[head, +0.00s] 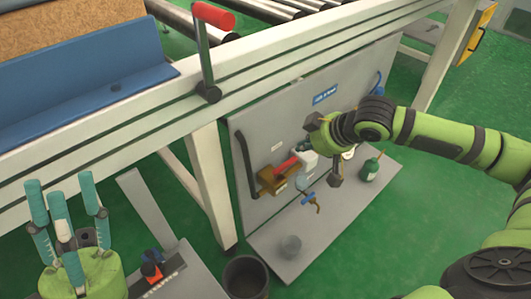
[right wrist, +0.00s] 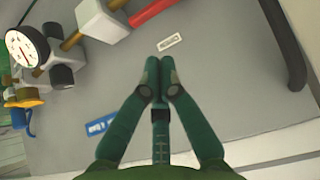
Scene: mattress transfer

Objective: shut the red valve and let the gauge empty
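The red valve handle (head: 286,165) sits by a brown box on the grey panel. In the right wrist view, the red handle (right wrist: 152,12) shows at the top edge, partly cut off, beside a white block (right wrist: 102,20). The round white gauge (right wrist: 30,47) is at the upper left there; I cannot make out its reading. In the head view my right arm covers that area. My right gripper (right wrist: 165,65) has its fingers together, with nothing visible between them, apart from the red handle. My left gripper (head: 60,190) is at the lower left, fingers spread and empty, far from the valve.
A second red-handled lever (head: 214,16) stands on the white frame. A black bar (head: 246,165) is fixed to the panel's left side. A blue-handled tap (head: 308,198), green bottle (head: 370,168), grey ball (head: 290,246) and dark bucket (head: 245,278) are below or nearby.

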